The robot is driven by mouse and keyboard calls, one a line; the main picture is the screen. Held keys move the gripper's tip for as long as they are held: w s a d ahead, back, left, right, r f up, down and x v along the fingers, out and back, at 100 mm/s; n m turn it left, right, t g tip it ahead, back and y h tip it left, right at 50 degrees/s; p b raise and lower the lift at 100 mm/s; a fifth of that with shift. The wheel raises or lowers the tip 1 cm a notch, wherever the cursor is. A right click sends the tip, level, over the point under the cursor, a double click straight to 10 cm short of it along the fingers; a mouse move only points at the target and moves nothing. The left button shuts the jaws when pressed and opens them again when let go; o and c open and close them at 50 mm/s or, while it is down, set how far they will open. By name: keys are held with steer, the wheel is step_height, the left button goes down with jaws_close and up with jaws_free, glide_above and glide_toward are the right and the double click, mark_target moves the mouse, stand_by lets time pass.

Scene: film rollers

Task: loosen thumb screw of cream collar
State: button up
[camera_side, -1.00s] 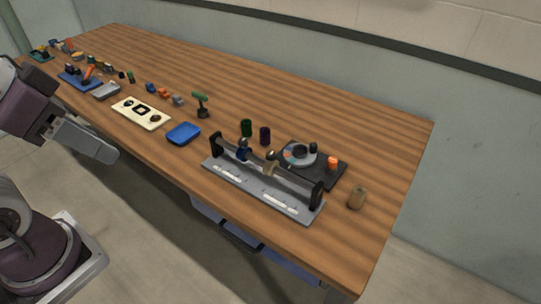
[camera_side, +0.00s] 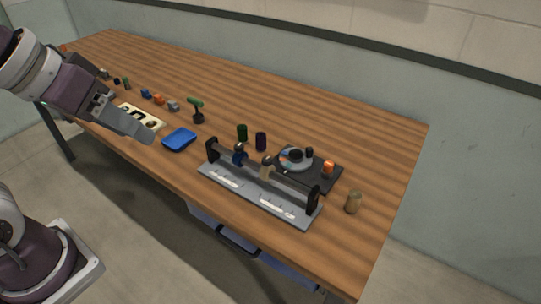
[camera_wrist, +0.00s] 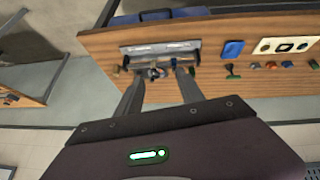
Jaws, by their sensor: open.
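The cream collar (camera_side: 267,168) sits on the horizontal shaft of a grey stand (camera_side: 222,182) with black end posts. A blue collar (camera_side: 239,156) is on the same shaft, to its left. The cream collar's thumb screw is too small to make out. My gripper (camera_side: 148,137) is at the left over the table's front edge, well apart from the stand. In the wrist view my open, empty gripper (camera_wrist: 160,68) has the stand (camera_wrist: 133,51) beyond its fingers, and the collars show small between the fingertips.
A blue tray (camera_side: 180,139) lies between my gripper and the stand. Behind the stand are a green roller (camera_side: 242,132), a dark purple roller (camera_side: 261,141) and a black plate (camera_side: 325,181) with a grey dial. A tan cylinder (camera_side: 353,202) stands to the right. The table's back right is clear.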

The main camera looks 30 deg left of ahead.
mark_target(264, 162)
steer(key=w+f+n+t+y, duration=0.1)
steer(key=w+f+t, duration=0.2)
steer(key=w+f, duration=0.3)
steer(key=w+f+n+t+y, duration=0.1)
steer(key=w+f+t, duration=0.1)
steer(key=w+f, duration=0.5)
steer(key=w+f+n+t+y, duration=0.2)
steer(key=w+f, duration=0.5)
steer(key=w, duration=0.7)
steer(key=shift+w+a+f+t, duration=0.15)
steer(key=shift+a+t, duration=0.1)
steer(key=shift+t, duration=0.55)
steer(key=d+m+t+h, duration=0.1)
steer(key=d+m+h, duration=0.1)
steer(key=s+d+f+m+t+h, duration=0.1)
steer(key=d+m+h, duration=0.1)
steer(key=s+d+f+m+t+h, duration=0.1)
steer(key=d+m+h, duration=0.1)
steer(key=shift+s+d+f, duration=0.1)
steer(key=shift+s+f, duration=0.05)
steer(key=shift+s+d+f+m, duration=0.1)
steer(key=shift+s+f+m, duration=0.3)
steer(key=shift+s+f, duration=0.3)
steer(key=w, duration=0.6)
steer(key=shift+w+d, duration=0.2)
steer(key=shift+d, duration=0.25)
steer(key=shift+f, duration=0.1)
steer(key=shift+c, duration=0.5)
